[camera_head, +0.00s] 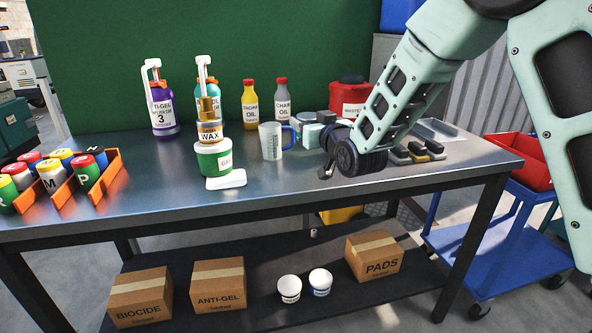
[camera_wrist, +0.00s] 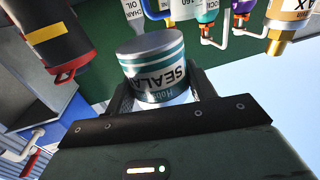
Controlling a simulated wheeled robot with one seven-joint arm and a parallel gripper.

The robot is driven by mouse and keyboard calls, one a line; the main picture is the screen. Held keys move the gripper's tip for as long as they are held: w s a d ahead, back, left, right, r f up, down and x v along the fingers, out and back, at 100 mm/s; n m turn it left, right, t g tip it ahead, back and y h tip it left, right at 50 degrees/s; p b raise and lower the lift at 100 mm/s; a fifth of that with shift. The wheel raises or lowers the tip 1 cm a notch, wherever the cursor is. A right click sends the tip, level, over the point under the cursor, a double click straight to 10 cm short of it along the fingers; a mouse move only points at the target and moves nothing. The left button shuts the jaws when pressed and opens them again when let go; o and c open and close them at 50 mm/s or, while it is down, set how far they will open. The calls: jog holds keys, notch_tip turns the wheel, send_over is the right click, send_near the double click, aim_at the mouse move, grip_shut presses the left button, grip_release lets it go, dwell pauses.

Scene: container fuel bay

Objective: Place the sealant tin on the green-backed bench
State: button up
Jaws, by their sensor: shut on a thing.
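The sealant tin (camera_wrist: 152,68) shows in the wrist view, grey-topped with teal and white bands and part of the lettering "SEALA". My gripper (camera_wrist: 160,95) is shut on it, one dark finger on each side. In the head view my gripper is over the right half of the bench, mostly hidden by my own wrist, and I cannot clearly make out the tin there. The green-backed bench (camera_head: 285,187) has a dark metal top, with the green panel (camera_head: 200,40) standing behind it.
On the bench stand a purple bottle (camera_head: 163,108), a wax tin (camera_head: 209,134), a green tub (camera_head: 213,160), a clear jug (camera_head: 271,141), oil bottles (camera_head: 250,104), a red bin (camera_head: 348,98) and an orange rack (camera_head: 68,196). A blue trolley (camera_head: 480,240) stands right.

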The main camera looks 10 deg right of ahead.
notch_tip(320, 180, down, 9)
jog(key=shift+d, duration=0.1)
dwell(0.3)
jog(key=shift+f, duration=0.15)
jog(key=o, duration=1.1)
